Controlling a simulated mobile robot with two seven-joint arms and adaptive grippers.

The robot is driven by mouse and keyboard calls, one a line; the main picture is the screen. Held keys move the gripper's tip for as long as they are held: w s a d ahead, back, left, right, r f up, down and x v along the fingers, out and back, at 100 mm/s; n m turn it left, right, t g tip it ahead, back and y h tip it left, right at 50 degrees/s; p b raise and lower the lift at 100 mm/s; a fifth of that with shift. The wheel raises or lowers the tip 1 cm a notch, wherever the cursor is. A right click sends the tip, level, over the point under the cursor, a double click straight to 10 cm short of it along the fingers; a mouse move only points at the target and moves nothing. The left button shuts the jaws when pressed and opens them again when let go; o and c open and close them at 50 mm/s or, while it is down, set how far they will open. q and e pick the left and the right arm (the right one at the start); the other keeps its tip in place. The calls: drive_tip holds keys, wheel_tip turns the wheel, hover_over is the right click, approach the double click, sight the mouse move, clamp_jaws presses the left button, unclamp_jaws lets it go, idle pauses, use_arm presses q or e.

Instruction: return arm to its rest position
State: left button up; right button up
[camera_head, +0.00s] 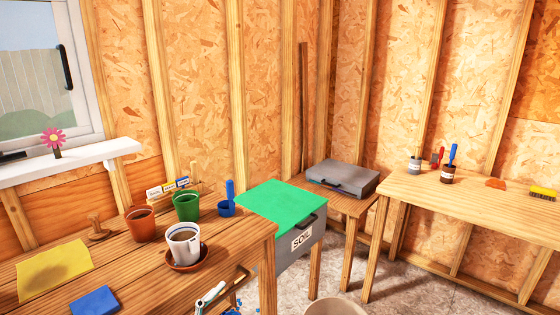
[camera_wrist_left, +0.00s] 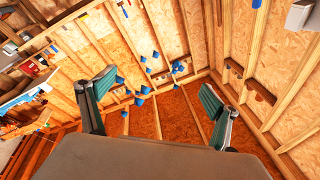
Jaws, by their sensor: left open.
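My left gripper (camera_wrist_left: 158,84) shows in the left wrist view, with its two green-padded fingers wide apart. Nothing is between the fingers. Beyond them are shed wall boards, studs and several small blue pieces on the wall, so the wrist faces away from the bench top. I cannot make out the left gripper for certain in the head view. My right gripper is in neither view.
A green-lidded box (camera_head: 280,208), grey case (camera_head: 342,176) and second table (camera_head: 470,205) stand beyond.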

use_arm(q)
drive_tip(key=s+a+f+n+g+y, duration=0.2)
drive_tip(key=s+a+f+n+y, duration=0.1)
drive_tip(key=f, duration=0.7)
drive_tip(key=s+a+f+n+g+y, duration=0.2)
drive_tip(key=s+a+f, duration=0.3)
drive_tip(key=f, duration=0.5)
drive_tip(key=s+a+f+n+g+y, duration=0.2)
drive_tip(key=s+a+f+n+y, duration=0.2)
drive_tip(key=s+f, duration=0.4)
wheel_tip(320, 180, down, 2)
drive_tip(key=shift+a+f+n+y, duration=0.15)
drive_tip(key=shift+a+n+y, duration=0.25)
drive_tip(key=shift+a+y, duration=0.1)
drive_tip(key=shift+w, duration=0.1)
